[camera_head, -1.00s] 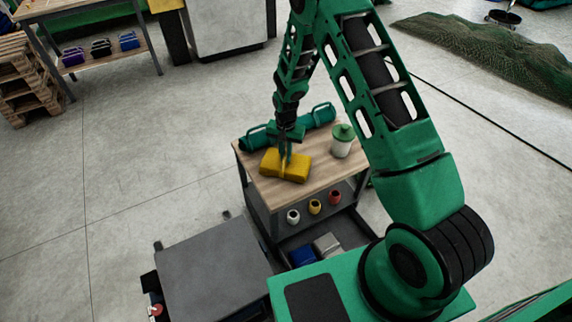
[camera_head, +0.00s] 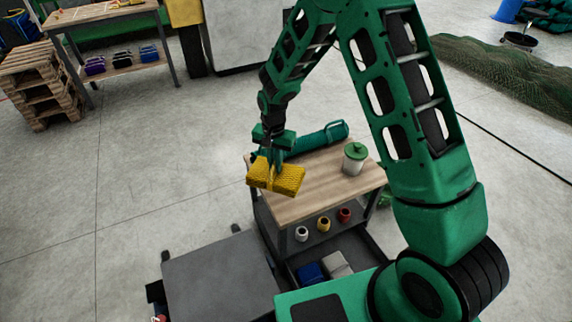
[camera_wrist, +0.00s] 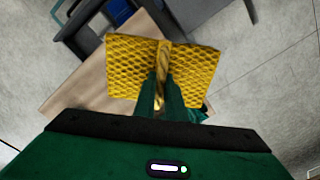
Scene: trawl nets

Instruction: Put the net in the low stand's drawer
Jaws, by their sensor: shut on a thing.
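The yellow folded net (camera_head: 276,178) is in my gripper (camera_head: 272,161), which is shut on it at its middle band. In the head view it is held above the left part of the low stand's wooden top (camera_head: 318,186). The wrist view shows the net (camera_wrist: 190,70) between the fingertips (camera_wrist: 163,80), with its mesh and rope band facing the camera. The low stand's open drawer (camera_head: 368,262) is at the bottom, with a blue bundle (camera_head: 310,272) and a grey-white bundle (camera_head: 337,263) inside; my base hides part of it.
Several small spools (camera_head: 323,224) sit on the shelf below. A dark grey flat-topped unit (camera_head: 222,280) is at front left. Open floor lies to the left.

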